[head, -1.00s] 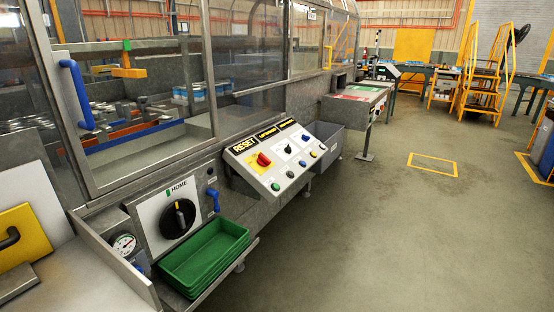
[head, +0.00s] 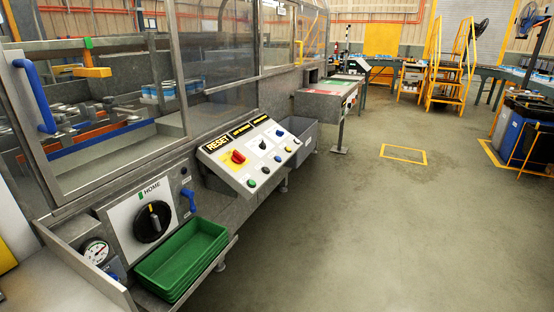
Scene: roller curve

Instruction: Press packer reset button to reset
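The packer control panel (head: 245,164) is a sloped grey box on the machine's front, left of the middle in the head view. A green button (head: 252,183) sits below the knob on the panel's lower edge. Black, blue and other small buttons lie further right along the panel. The small buttons' own labels are too small to read. Neither of my grippers shows in the head view.
A black HOME dial (head: 152,222) and a pressure gauge (head: 96,252) sit left of the panel. Green trays (head: 182,258) stick out below it. A glass guard door with a blue handle (head: 34,96) stands above. The floor (head: 340,230) to the right is clear.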

